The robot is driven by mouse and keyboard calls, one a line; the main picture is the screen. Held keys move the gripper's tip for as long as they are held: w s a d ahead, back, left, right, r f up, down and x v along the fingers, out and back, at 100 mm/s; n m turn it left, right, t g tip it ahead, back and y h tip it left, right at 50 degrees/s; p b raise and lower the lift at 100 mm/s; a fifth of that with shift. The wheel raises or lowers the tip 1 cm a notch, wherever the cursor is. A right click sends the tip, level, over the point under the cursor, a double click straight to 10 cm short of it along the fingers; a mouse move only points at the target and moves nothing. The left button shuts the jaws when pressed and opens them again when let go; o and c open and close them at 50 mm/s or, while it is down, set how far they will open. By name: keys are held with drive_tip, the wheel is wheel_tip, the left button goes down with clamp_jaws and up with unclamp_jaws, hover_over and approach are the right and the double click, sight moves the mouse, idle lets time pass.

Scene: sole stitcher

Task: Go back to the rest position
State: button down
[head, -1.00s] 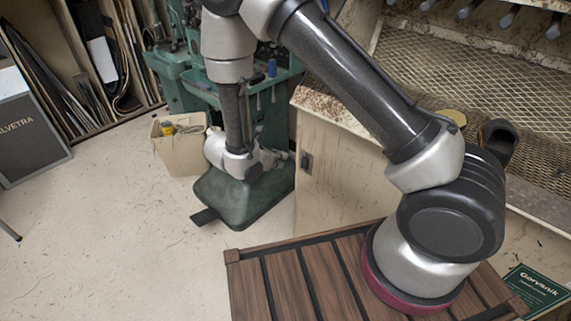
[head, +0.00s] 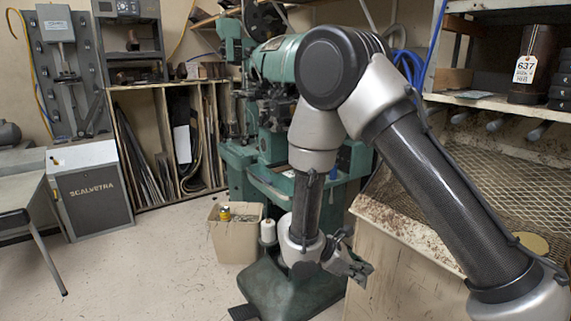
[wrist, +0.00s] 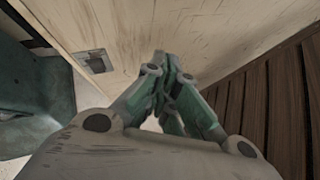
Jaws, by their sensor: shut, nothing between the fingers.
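My gripper (head: 350,262) hangs at the end of my bent arm in the head view, in front of the green sole stitcher (head: 270,75) and left of the bench cabinet (head: 385,275). In the wrist view my gripper (wrist: 165,65) has its fingers together with nothing between them. The cabinet's pale wooden side (wrist: 150,35), with a small metal latch plate, fills the upper part of that view. My arm hides part of the stitcher.
A beige bin (head: 235,238) stands on the floor left of the stitcher's green base (head: 285,295). A mesh-topped bench lies at right. A dark SCALVETRA cabinet (head: 92,195) and a table stand at left. Slatted wood (wrist: 285,105) shows at right in the wrist view. Floor at left is clear.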

drive_tip(key=s+d+r+m+t+y, duration=0.1)
drive_tip(key=s+d+r+m+y, duration=0.2)
drive_tip(key=r, duration=0.7)
drive_tip(key=s+d+r+m+y, duration=0.3)
drive_tip(key=s+d+r+m, duration=0.4)
drive_tip(key=s+r+m, duration=0.2)
drive_tip(key=s+d+r+m+t+y, duration=0.1)
drive_tip(key=s+d+r+m+y, duration=0.3)
drive_tip(key=r, duration=0.6)
drive_tip(key=s+d+m, duration=0.1)
drive_tip(key=s+m, duration=0.1)
drive_tip(key=m, duration=0.1)
drive_tip(key=shift+s+r+t, duration=0.15)
drive_tip(key=shift+r+t, duration=0.15)
drive_tip(key=shift+r, duration=0.1)
